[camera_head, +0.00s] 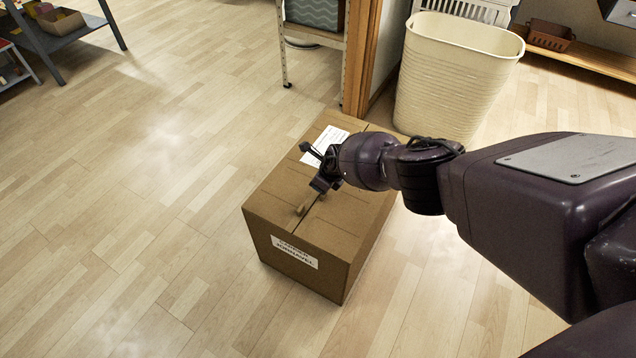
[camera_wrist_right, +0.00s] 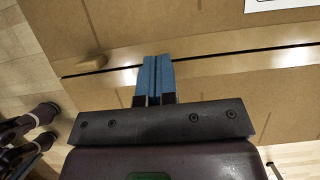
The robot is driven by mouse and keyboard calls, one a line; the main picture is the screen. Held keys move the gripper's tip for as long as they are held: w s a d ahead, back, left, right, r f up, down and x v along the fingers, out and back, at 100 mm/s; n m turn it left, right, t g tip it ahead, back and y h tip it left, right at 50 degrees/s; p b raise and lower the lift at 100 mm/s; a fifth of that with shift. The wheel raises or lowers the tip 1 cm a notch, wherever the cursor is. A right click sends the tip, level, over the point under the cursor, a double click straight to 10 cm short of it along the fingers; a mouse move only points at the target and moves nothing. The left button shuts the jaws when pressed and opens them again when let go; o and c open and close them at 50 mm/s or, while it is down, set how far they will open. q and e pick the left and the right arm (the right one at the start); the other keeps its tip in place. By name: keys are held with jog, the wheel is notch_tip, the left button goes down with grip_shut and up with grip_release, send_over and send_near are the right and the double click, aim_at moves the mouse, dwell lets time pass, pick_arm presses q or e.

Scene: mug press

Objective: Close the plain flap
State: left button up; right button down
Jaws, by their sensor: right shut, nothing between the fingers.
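A brown cardboard box (camera_head: 345,262) stands on the floor in the head view. The plain flap (camera_head: 352,212) is its right top flap and looks about flat; it also shows in the right wrist view (camera_wrist_right: 235,90). The other flap (camera_head: 281,190) is on the left, with a white label (camera_head: 325,147) and a small tan tab (camera_head: 302,208). A seam runs between the flaps, with a narrow bright strip in the wrist view. My right gripper (camera_head: 318,186) is shut and empty over the seam, its blue fingertips (camera_wrist_right: 155,62) together. Contact cannot be told. My left gripper is not in view.
A cream bin (camera_head: 455,75) stands behind the box on the right. A wooden post (camera_head: 362,60) and a shelf unit (camera_head: 313,35) are behind it. The floor to the left of the box is clear.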

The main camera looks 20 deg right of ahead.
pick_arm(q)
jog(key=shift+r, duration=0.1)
pick_arm(e)
jog(key=shift+f, duration=0.25)
jog(key=shift+d, duration=0.1)
jog(key=shift+r, duration=0.4)
pick_arm(q)
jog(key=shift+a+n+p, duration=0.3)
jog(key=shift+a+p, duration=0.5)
jog(key=shift+p, duration=0.1)
pick_arm(e)
jog(key=w+a+r, duration=0.2)
jog(key=r, duration=0.3)
jog(key=w+a+r, duration=0.2)
jog(key=w+r, duration=0.1)
jog(key=r, duration=0.2)
jog(key=shift+w+a+r, duration=0.25)
jog(key=shift+w+a, duration=0.05)
jog(key=shift+w, duration=0.05)
